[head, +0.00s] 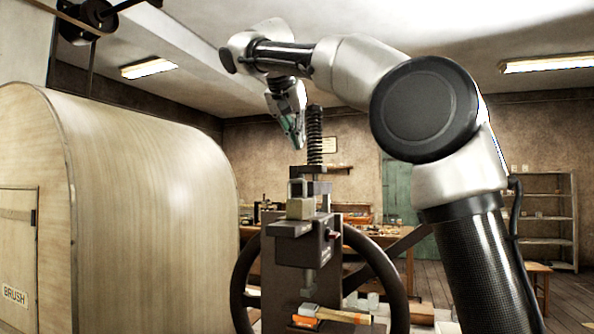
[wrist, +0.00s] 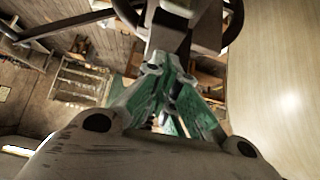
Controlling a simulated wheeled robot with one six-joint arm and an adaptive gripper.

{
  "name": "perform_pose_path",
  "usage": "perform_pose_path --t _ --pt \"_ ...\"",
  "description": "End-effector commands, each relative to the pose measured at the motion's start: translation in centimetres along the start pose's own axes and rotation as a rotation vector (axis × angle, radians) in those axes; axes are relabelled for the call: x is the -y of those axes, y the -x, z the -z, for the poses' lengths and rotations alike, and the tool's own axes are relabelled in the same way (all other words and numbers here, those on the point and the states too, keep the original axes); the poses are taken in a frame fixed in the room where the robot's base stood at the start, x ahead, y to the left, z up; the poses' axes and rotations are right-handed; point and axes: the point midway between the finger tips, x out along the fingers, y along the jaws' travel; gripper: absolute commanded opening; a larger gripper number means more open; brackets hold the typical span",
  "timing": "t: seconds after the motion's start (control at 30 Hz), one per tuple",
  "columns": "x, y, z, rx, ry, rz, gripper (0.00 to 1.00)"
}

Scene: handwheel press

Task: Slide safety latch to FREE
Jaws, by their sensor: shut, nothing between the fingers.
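The dark press (head: 305,250) stands in the middle of the head view, with a vertical spring (head: 314,135) rising from its top. I cannot tell for sure which part is the safety latch, and no FREE marking is readable. My gripper (head: 298,143) points down above the press, left of the spring and apart from the pale block. Its green fingers (wrist: 168,72) are shut and empty in the wrist view, with dark press parts beyond them.
A handwheel (head: 385,275) stands behind the press. A large rounded wooden cabinet (head: 150,190) marked BRUSH fills the left side. An orange item (head: 306,321) lies at the press's foot. Shelves (head: 548,215) stand at the far right. Open air surrounds my gripper above the press head.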

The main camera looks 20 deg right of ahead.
Motion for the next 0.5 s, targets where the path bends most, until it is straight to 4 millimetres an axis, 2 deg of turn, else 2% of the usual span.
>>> perform_pose_path --t 0.17,0.27,0.5 --pt "0.0 -0.4 0.0 0.000 0.001 0.000 0.00" --pt "-0.1 -1.4 0.0 0.001 0.002 -0.002 0.00" --pt "-0.1 -6.3 0.0 0.002 0.001 -0.004 0.00"
